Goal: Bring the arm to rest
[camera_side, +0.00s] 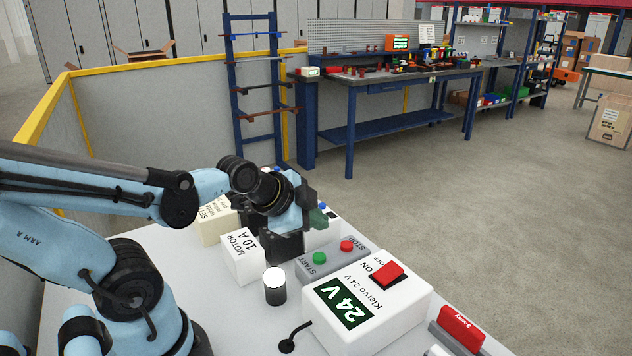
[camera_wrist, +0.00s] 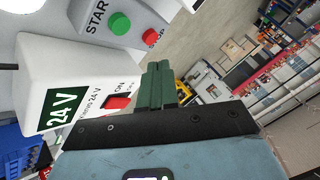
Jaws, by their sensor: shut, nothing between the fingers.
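My gripper (camera_side: 318,217) is held above the far part of the white table, over the row of switch boxes. Its green fingers are together and empty. In the wrist view the shut green fingers (camera_wrist: 158,85) point past the boxes toward the room. My arm reaches in from the left in the side view, bent at the elbow. I cannot tell from the side view whether the gripper touches the boxes behind it.
The 24 V box (camera_side: 366,308) with a red ON switch stands in front. Behind it are the START/STOP box (camera_side: 333,262), a white-capped dark cylinder (camera_side: 275,286) and the MOTOR box (camera_side: 241,258). A small black lever (camera_side: 288,345) stands nearby. The space above the boxes looks clear.

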